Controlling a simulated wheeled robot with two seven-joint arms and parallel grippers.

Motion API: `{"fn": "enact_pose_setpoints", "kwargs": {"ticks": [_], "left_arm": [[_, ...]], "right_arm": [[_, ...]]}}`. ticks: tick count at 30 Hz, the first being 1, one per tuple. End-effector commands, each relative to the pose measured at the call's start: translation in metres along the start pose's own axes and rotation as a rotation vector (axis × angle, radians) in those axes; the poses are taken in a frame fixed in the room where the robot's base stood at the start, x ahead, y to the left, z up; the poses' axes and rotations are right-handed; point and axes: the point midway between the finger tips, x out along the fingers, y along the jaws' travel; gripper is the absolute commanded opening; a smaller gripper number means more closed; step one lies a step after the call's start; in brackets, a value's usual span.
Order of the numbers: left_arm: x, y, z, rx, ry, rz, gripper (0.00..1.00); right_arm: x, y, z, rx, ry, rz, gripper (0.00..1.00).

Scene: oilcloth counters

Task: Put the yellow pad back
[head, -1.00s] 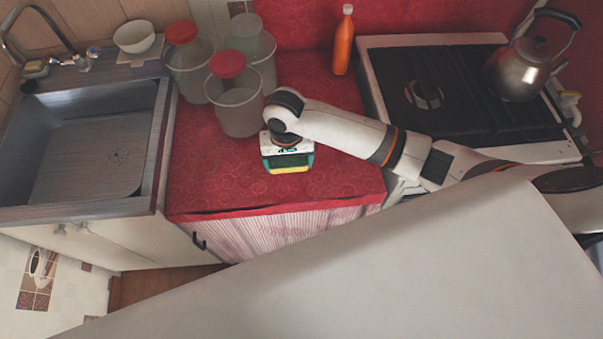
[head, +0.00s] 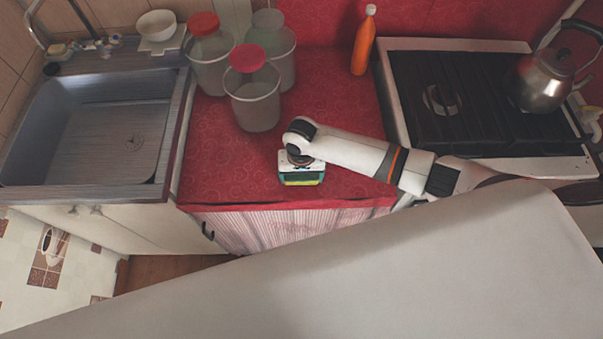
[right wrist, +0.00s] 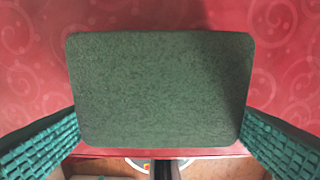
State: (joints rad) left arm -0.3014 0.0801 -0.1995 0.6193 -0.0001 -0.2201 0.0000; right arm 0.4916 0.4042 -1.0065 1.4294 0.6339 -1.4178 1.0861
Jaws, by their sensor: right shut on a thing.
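The yellow pad (head: 301,184) shows as a yellow strip below my right gripper (head: 302,177) in the head view, near the counter's front edge. In the right wrist view the pad's dark green, rough top face (right wrist: 160,90) fills the middle. The teal ridged fingers are at its left and right sides, and my right gripper is shut on it. I cannot tell whether the pad touches the counter. My left gripper is not in view.
The red counter (head: 330,95) is clear around my right gripper. Lidded containers (head: 252,108) and an orange bottle (head: 363,42) stand behind it. The sink (head: 90,130) is left, with a white bowl (head: 156,25) behind. The stove (head: 450,75) with a kettle (head: 541,82) is right.

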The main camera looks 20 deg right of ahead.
Motion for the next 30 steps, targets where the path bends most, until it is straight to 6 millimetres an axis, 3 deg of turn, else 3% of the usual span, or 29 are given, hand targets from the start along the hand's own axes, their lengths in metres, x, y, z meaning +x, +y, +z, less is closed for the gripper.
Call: {"fn": "enact_pose_setpoints", "kwargs": {"ticks": [1,2,4,14,30], "left_arm": [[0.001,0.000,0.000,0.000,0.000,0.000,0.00],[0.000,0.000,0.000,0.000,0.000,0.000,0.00],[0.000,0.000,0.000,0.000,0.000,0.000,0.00],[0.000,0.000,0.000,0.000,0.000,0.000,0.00],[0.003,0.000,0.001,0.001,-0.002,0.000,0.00]], "right_arm": [[0.002,0.000,-0.001,0.001,0.001,0.000,0.64],[0.002,0.000,0.000,0.000,0.000,0.000,0.90],[0.001,0.000,0.000,0.000,0.000,0.000,1.00],[-0.006,0.000,0.000,0.000,0.000,0.002,1.00],[-0.107,0.001,0.001,0.000,-0.002,0.004,1.00]]}}
